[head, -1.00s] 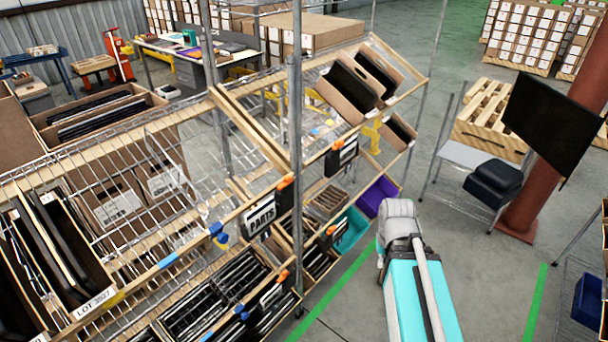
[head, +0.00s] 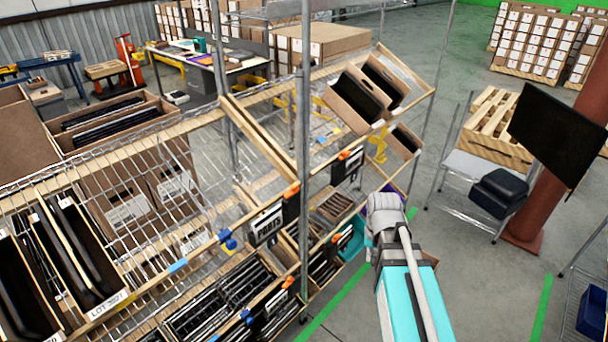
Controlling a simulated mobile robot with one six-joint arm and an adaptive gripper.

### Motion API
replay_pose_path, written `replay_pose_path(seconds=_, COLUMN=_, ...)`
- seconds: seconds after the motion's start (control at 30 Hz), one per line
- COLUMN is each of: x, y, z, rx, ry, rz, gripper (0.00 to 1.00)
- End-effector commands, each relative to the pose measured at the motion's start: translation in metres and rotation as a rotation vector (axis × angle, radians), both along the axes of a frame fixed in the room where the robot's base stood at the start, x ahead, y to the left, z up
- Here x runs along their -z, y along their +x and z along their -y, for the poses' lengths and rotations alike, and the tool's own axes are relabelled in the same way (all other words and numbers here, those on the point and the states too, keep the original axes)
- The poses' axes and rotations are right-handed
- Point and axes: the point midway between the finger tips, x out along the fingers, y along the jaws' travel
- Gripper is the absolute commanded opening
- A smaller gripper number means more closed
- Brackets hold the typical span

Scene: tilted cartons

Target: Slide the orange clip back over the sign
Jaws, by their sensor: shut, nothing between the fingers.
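The sign (head: 265,226), a white label plate, hangs on the front rail of the wire rack, left of the upright post. An orange clip (head: 291,190) sits at the top of the dark holder at its right end. Similar dark sign holders with orange clips hang on this rack: one to the upper right (head: 346,165), one lower right (head: 322,263) and one at the bottom (head: 279,301). Which one the task means cannot be told. My arm reaches up at centre right, beside the rack. My gripper is not visible in this view.
Tilted cartons (head: 355,103) sit on the rack's upper right. The upright post (head: 304,160) stands between the sign and my arm. Blue clips (head: 228,240) are on the rails. A teal bin (head: 352,243) is partly behind my arm. Floor right of my arm is open.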

Motion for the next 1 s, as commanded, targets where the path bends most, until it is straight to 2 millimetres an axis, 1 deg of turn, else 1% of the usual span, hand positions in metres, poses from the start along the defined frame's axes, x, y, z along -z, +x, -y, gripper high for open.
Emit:
replay_pose_path(seconds=0.03, x=-0.016, y=0.019, z=-0.006, rx=0.02, ry=0.005, rz=-0.006, gripper=0.0)
replay_pose_path(seconds=0.17, x=-0.041, y=0.055, z=-0.023, rx=0.092, ry=0.021, rz=-0.028, gripper=0.0)
replay_pose_path(seconds=0.3, x=-0.069, y=0.097, z=-0.045, rx=0.177, ry=0.038, rz=-0.056, gripper=0.0)
replay_pose_path(seconds=0.37, x=-0.08, y=0.114, z=-0.055, rx=0.214, ry=0.044, rz=-0.069, gripper=0.0)
replay_pose_path(seconds=0.5, x=-0.108, y=0.153, z=-0.08, rx=0.299, ry=0.054, rz=-0.1, gripper=0.0)
replay_pose_path(seconds=0.7, x=-0.147, y=0.208, z=-0.119, rx=0.419, ry=0.064, rz=-0.149, gripper=0.0)
replay_pose_path(seconds=0.8, x=-0.163, y=0.231, z=-0.137, rx=0.473, ry=0.064, rz=-0.172, gripper=0.0)
replay_pose_path(seconds=0.9, x=-0.176, y=0.249, z=-0.153, rx=0.518, ry=0.065, rz=-0.192, gripper=0.0)
replay_pose_path(seconds=1.0, x=-0.185, y=0.261, z=-0.164, rx=0.55, ry=0.065, rz=-0.206, gripper=0.0)
